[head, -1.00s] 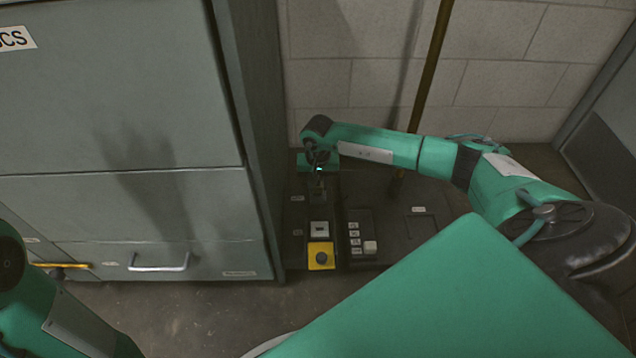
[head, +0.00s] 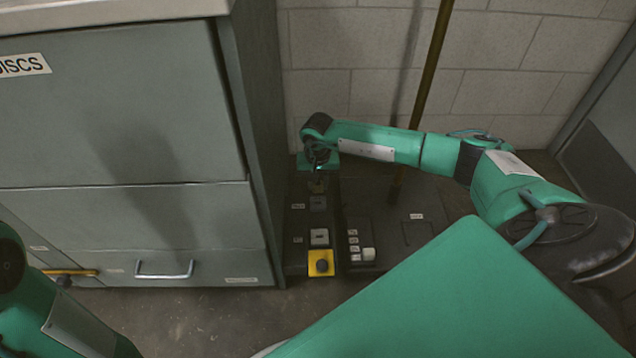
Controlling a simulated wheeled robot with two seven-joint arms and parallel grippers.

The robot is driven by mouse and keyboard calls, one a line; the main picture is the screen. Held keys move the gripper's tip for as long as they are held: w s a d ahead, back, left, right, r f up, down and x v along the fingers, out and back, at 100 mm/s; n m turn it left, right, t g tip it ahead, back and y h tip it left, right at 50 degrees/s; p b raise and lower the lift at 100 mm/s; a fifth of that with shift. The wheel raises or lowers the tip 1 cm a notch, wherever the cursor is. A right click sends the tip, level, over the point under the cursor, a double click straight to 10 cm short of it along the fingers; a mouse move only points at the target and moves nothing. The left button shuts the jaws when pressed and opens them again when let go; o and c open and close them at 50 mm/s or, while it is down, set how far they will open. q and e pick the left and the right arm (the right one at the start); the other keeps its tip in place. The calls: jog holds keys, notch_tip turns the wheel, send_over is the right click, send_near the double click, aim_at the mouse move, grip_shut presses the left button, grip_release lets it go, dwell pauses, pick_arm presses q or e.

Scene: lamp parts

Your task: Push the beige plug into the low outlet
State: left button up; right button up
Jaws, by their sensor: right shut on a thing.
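A pale grey square fitting (head: 319,237) and a yellow box with a dark round knob (head: 320,263) stand nearer in the same row. I cannot tell which fitting is the low outlet. My left arm shows at lower left; its gripper is out of view.
A grey cabinet (head: 120,220) with drawers stands close to the left of the row. A dark strip (head: 353,240) with several labelled switches and a pale block (head: 369,254) lies to the right. A brown pole (head: 428,75) rises behind, before the block wall.

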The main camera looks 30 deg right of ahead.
jog(key=shift+r, duration=0.55)
jog(key=shift+s, duration=0.1)
